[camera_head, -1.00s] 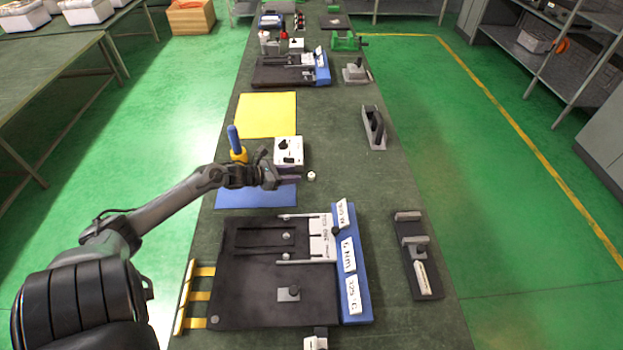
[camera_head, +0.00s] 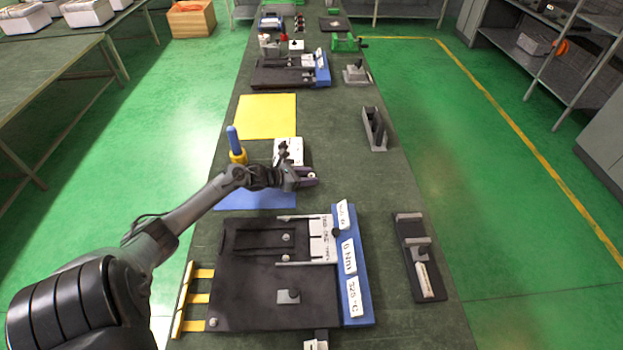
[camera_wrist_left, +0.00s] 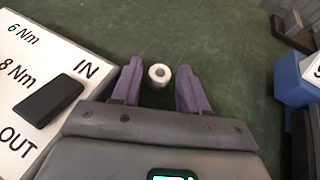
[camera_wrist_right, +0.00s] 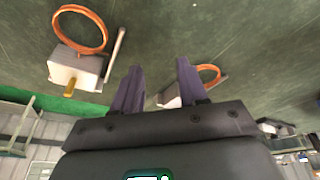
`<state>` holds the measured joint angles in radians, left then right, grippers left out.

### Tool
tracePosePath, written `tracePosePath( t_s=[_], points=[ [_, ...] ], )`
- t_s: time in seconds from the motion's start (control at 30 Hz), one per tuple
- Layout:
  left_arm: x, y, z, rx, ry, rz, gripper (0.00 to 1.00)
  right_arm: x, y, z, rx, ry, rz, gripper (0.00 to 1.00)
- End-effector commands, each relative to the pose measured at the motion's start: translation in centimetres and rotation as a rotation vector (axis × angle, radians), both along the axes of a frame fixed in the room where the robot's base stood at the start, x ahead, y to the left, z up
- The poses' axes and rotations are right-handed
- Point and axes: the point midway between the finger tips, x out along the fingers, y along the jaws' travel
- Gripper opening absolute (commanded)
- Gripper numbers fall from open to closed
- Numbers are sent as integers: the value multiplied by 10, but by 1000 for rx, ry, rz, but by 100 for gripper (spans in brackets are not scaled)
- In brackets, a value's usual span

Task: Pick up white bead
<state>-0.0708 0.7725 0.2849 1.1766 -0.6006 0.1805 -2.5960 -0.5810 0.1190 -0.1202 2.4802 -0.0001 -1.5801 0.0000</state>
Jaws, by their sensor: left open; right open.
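The white bead (camera_wrist_left: 159,75) is a small round piece with a dark hole in its middle. In the left wrist view it lies on the dark green table between the open purple fingers of my left gripper (camera_wrist_left: 159,87), with a gap on each side. In the head view the bead (camera_head: 312,175) shows at the fingers of my left gripper (camera_head: 308,176). My right gripper (camera_wrist_right: 154,85) is open and empty in its own wrist view; it does not show in the head view.
A white switch box (camera_head: 288,152) marked IN and OUT stands just left of the left gripper. A blue mat (camera_head: 240,199) lies beside it. A black fixture with a blue label strip (camera_head: 350,262) lies nearer. Orange rings (camera_wrist_right: 80,30) show in the right wrist view.

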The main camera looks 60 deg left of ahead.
Motion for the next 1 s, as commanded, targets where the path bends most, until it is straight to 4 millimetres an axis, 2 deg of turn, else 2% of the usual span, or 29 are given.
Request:
tracePosePath(
  t_s=[0.3, 0.5, 0.6, 1.0],
  points=[
    [2, 0, -1, 0, 1, 0, 42, 0, -1, -1, -7, 0, 4, 43],
    [2, 0, -1, 1, 1, 0, 12, 0, -1, -1, -5, 0, 4, 43],
    [2, 0, -1, 1, 1, 0, 0, 0, -1, -1, -4, 0, 3, 43],
    [2, 0, 5, 2, 1, -2, 0, 0, 1, 1, 4, 0, -3, 43]
  ],
)
